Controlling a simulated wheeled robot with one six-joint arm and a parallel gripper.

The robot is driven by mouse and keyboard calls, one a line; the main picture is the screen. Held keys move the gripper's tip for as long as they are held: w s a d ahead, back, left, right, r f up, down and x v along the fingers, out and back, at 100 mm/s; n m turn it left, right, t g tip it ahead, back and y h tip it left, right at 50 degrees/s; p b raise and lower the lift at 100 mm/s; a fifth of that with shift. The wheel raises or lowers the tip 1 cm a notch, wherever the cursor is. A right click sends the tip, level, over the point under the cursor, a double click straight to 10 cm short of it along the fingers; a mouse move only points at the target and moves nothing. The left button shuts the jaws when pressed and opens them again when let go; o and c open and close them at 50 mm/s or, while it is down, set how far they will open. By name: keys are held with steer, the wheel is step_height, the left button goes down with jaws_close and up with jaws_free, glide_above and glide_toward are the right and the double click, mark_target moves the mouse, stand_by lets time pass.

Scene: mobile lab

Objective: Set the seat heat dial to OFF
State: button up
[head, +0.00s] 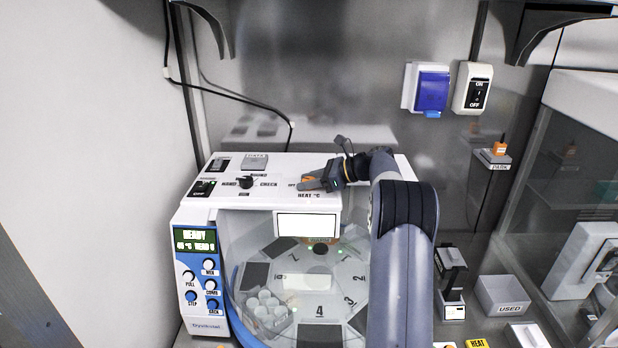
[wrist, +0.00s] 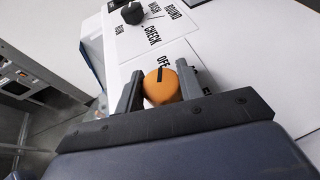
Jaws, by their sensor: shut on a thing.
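The seat heat dial is an orange knob (wrist: 162,88) with a dark pointer line, on the white top of the machine. In the wrist view it sits between the two fingers of my gripper (wrist: 160,85), which is shut on it. The pointer line runs up toward the printed word OFF (wrist: 164,62); the exact alignment is hard to tell. The other dial labels are mostly hidden by my gripper. In the head view my gripper (head: 318,183) is over the HEAT °C label area, and a bit of the orange dial (head: 307,179) shows beside it.
A black mode knob (head: 246,182) stands left of the dial, and shows in the wrist view (wrist: 132,13). A black ON/OFF switch (head: 203,188) is at the left edge. The clear-fronted machine (head: 191,214) has a READY display (head: 195,239). A USED bin (head: 503,294) stands right.

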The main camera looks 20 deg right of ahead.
steer(key=shift+n+g+y, duration=0.3)
steer(key=shift+n+g, duration=0.3)
stand_by(0.3)
steer(key=o, duration=1)
steer(key=b+v, duration=0.1)
steer(key=v, duration=0.9)
steer(key=shift+d, duration=0.45)
